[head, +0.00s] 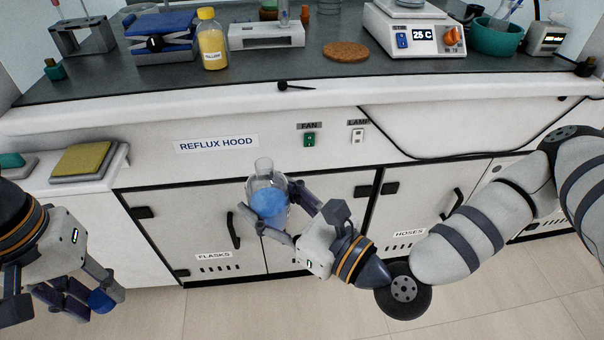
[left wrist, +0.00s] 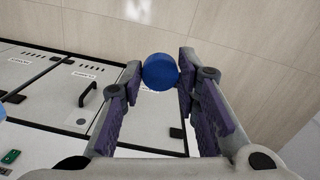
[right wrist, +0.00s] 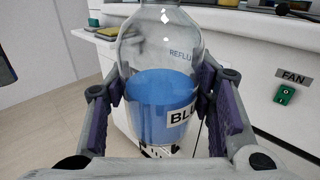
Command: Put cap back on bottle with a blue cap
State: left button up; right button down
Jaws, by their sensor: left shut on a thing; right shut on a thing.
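A clear bottle (head: 267,196) with blue liquid is held upright by my right gripper (head: 280,215) in front of the hood cabinet. Its neck is open and bare at the top. In the right wrist view the bottle (right wrist: 160,100) sits between both fingers, with a partly hidden label beginning "BLU". My left gripper (head: 85,298) is at the lower left, well apart from the bottle, shut on a blue cap (head: 101,301). In the left wrist view the blue cap (left wrist: 160,72) is pinched between the fingertips.
The hood bench (head: 320,75) above holds a yellow bottle (head: 212,42), a cork ring (head: 345,51), a blue lab jack (head: 160,38) and a scale (head: 412,35). Its white front edge lies above the held bottle. Open space lies between my grippers, before the cabinet doors.

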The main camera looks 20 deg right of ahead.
aim_at(266, 219)
jog(key=a+y, duration=0.1)
jog(key=a+n+g, duration=0.1)
jog(key=a+n+y, duration=0.1)
jog(key=shift+s+a+f+g+y, duration=0.2)
jog(key=shift+f+g+y, duration=0.1)
jog(key=shift+g, duration=0.1)
jog(key=shift+d, duration=0.1)
jog(key=shift+r, duration=0.1)
pick_arm(q)
jog(key=w+d+r+m, duration=0.2)
jog(key=d+r+m, duration=0.7)
jog(key=d, duration=0.2)
jog(key=w+d+r+m, duration=0.3)
jog(key=d+r+m, duration=0.5)
jog(key=d+m, duration=0.2)
jog(key=shift+d+r+t, duration=0.3)
jog(key=shift+d+r, duration=0.1)
jog(key=shift+d, duration=0.3)
jog(key=shift+w, duration=0.1)
